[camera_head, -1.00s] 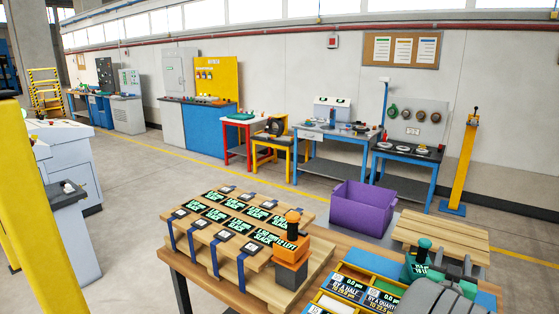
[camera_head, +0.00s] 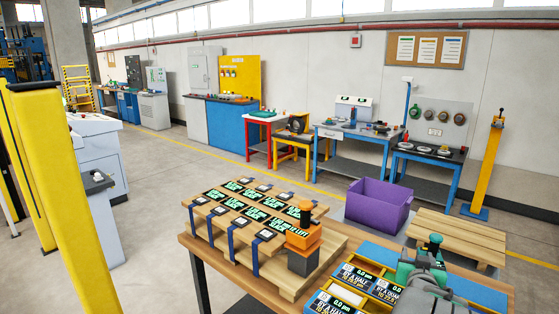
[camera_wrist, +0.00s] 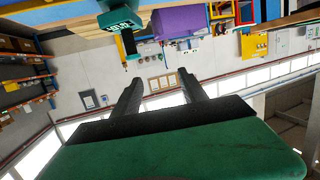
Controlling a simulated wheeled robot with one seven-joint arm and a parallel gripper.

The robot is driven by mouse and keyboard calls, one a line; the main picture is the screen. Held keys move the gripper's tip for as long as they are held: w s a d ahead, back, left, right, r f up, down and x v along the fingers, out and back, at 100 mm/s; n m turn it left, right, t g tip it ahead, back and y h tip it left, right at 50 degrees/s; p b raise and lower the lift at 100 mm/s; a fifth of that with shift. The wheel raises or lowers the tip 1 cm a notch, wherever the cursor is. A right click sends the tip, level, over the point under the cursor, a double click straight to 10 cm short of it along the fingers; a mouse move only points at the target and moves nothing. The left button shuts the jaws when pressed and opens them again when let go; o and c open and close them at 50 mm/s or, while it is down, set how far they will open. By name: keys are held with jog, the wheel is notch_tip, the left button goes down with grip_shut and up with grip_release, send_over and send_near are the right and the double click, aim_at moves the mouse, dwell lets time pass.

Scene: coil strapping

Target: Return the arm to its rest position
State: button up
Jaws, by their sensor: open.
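My gripper (camera_wrist: 159,78) shows in the wrist view with its two dark fingers spread apart and nothing between them. The fingers stand clear of every object and point at the far wall, which appears upside down there. A teal tool with a knob (camera_wrist: 120,22) hangs at the top of the wrist view, apart from the fingers. It shows in the head view as a teal tool (camera_head: 433,245) at the right end of the workbench, partly hidden by grey parts, likely my arm. The fingers cannot be made out in the head view.
On the workbench (camera_head: 228,288) stands a slatted wooden stack (camera_head: 222,228) with blue straps, labels and an orange tool (camera_head: 304,232). Yellow trays with displays (camera_head: 350,285) lie beside it. A purple bin (camera_head: 379,204) and wooden pallet (camera_head: 455,236) stand behind. A yellow post (camera_head: 65,190) rises at left.

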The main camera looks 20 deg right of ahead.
jog(key=w+a+f+n+y+b, duration=0.1)
jog(key=w+a+f+n+y, duration=0.15)
jog(key=a, duration=0.55)
jog(key=w+a+f+n+y, duration=0.1)
jog(key=w+a+y, duration=0.15)
jog(key=a, duration=0.45)
jog(key=w+a+f+n+y+b, duration=0.15)
jog(key=w+a, duration=0.25)
jog(key=a, duration=0.4)
jog(key=s+a+f+n+g+y, duration=0.1)
jog(key=s+a+g, duration=0.1)
jog(key=s+a, duration=0.2)
jog(key=s+a+f+n+g+y+b, duration=0.1)
jog(key=s+a, duration=0.4)
jog(key=a, duration=0.6)
jog(key=s+a+f+n+g+y, duration=0.2)
jog(key=s+a+f+g+y, duration=0.1)
jog(key=a, duration=0.5)
jog(key=shift+s+g+b, duration=0.35)
jog(key=shift+s+g, duration=0.05)
jog(key=shift+s, duration=0.4)
